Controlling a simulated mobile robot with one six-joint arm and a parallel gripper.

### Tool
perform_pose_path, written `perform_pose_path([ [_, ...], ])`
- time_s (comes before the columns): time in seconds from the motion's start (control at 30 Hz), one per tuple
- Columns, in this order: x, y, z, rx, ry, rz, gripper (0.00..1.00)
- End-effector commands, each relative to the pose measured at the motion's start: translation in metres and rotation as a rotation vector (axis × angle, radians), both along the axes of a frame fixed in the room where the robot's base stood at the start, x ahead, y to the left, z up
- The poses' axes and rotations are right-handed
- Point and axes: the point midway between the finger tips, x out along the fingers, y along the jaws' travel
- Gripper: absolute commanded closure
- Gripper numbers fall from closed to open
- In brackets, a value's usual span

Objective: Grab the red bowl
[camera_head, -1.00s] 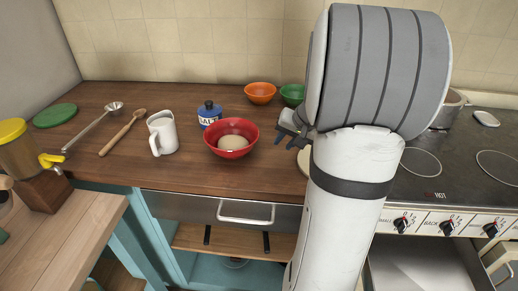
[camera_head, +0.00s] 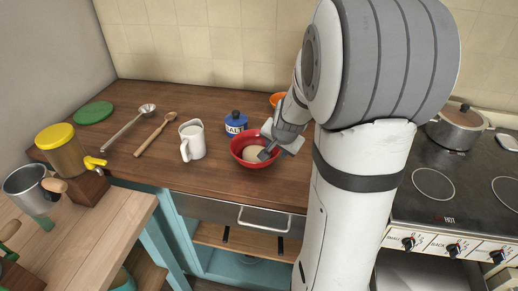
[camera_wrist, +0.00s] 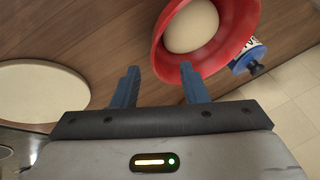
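The red bowl (camera_head: 238,147) stands upright on the wooden counter with a pale round ball of dough-like stuff (camera_head: 257,153) in it. My gripper (camera_head: 268,151) is at the bowl's right side, with a finger over the bowl in the head view. In the wrist view the bowl (camera_wrist: 236,45) is at the top, and my gripper (camera_wrist: 158,85) is open with two blue fingers apart. The right finger overlaps the bowl's rim and the left finger is outside it. I cannot tell whether either finger touches the bowl.
A blue salt jar (camera_head: 235,124) stands close behind the bowl and a white jug (camera_head: 192,142) to its left. An orange bowl (camera_head: 277,99) is partly hidden behind my arm. A pale round board (camera_wrist: 42,88) lies left in the wrist view. The counter's front is clear.

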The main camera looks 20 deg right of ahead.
Motion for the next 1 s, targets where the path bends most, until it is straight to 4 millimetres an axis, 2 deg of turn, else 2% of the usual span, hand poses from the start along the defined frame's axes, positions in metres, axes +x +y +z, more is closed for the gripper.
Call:
perform_pose_path([
  [0.43,0.024,-0.008,-0.051,0.002,0.003,-0.001,0.60],
  [0.77,0.028,-0.009,-0.056,-0.001,0.001,0.000,0.60],
  [1.0,0.028,-0.009,-0.056,-0.001,0.001,0.000,0.79],
])
